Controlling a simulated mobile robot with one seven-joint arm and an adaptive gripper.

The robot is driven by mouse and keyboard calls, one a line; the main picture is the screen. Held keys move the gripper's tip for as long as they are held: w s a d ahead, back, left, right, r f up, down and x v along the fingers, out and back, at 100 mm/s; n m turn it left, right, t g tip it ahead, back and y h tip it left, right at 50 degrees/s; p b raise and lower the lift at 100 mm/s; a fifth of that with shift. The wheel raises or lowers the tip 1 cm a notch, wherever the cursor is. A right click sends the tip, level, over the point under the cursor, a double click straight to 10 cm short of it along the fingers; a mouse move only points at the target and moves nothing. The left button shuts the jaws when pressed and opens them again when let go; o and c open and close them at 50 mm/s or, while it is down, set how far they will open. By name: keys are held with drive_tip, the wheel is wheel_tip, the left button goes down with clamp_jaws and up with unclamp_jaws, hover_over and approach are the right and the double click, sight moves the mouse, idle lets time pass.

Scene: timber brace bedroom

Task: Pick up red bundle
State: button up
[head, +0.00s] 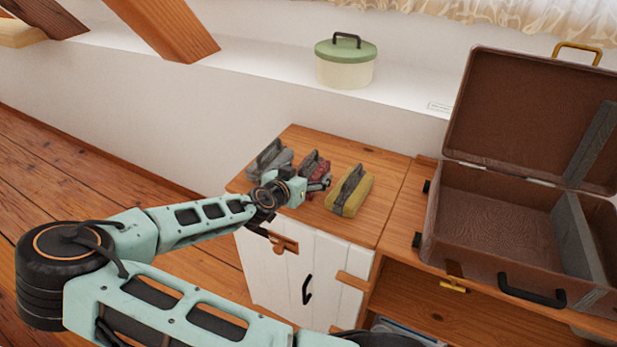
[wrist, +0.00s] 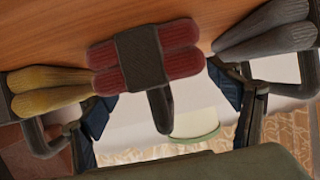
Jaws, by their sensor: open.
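The red bundle (head: 321,168) lies on the wooden cabinet top (head: 372,157), between a grey bundle and a yellow bundle. In the head view my arm partly hides it. In the wrist view the red bundle (wrist: 181,66) is at the top middle, with a dark band around it and a dark handle pointing down the picture. My gripper (head: 318,187) is close to the red bundle. In the wrist view my gripper (wrist: 165,98) is open, one finger on either side of the handle, with visible gaps. Whether anything touches cannot be told.
The yellow bundle (head: 359,197) is close on the right, the grey bundle (head: 283,158) close on the left. An open brown suitcase (head: 490,207) stands further right. A green-lidded pot (head: 345,72) sits on the white ledge behind. The cabinet top's back right is clear.

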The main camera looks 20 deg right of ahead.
drive_tip(key=shift+w+d+f, duration=0.25)
drive_tip(key=shift+w+d, duration=0.2)
drive_tip(key=shift+d, duration=0.05)
drive_tip(key=c, duration=1.5)
drive_tip(key=shift+o, duration=0.2)
drive_tip(key=shift+r, duration=0.1)
